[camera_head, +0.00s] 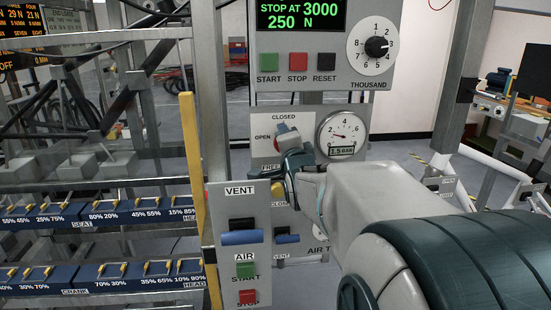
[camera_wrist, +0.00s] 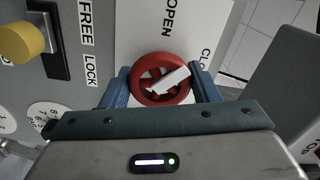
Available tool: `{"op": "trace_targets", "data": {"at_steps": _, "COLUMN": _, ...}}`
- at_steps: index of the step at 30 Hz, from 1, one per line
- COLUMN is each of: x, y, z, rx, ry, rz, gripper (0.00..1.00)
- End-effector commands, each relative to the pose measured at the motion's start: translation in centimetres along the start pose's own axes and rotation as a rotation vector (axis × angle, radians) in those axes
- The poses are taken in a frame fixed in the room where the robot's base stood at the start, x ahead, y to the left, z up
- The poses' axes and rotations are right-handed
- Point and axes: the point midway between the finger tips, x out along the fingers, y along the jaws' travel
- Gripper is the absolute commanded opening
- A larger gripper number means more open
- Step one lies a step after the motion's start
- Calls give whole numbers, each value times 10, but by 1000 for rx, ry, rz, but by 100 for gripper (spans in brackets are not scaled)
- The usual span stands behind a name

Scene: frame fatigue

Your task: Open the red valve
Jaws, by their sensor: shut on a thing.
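The red valve (camera_wrist: 139,88) is a small round handwheel with a white bar across it, on a pale panel. In the wrist view the bar slants up to the right, towards the partly cut-off CLOSED label; OPEN is printed above the wheel. In the head view a little of the valve (camera_head: 282,128) shows below CLOSED and right of OPEN, mostly hidden by my gripper (camera_head: 289,150). In the wrist view my gripper (camera_wrist: 162,78) has its two blue fingers on either side of the wheel, shut on it.
A gauge (camera_head: 339,133) reading 1.5 BAR sits right of the valve. A yellow knob (camera_wrist: 22,42) is near the FREE/LOCK labels. A VENT and AIR panel (camera_head: 240,205) and a yellow post (camera_head: 193,165) stand to the left. Above is a panel with a dial (camera_head: 376,47).

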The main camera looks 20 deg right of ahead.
Motion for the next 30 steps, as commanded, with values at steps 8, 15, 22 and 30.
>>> {"op": "trace_targets", "data": {"at_steps": 8, "x": 0, "y": 5, "z": 1, "rx": -262, "ry": 1, "rz": -3, "gripper": 32}}
{"op": "trace_targets", "data": {"at_steps": 15, "x": 0, "y": 4, "z": 1, "rx": -468, "ry": 2, "rz": -1, "gripper": 33}}
{"op": "trace_targets", "data": {"at_steps": 22, "x": 0, "y": 3, "z": 0, "rx": -618, "ry": 1, "rz": 0, "gripper": 33}}
{"op": "trace_targets", "data": {"at_steps": 30, "x": 0, "y": 1, "z": 0, "rx": -711, "ry": 1, "rz": 0, "gripper": 32}}
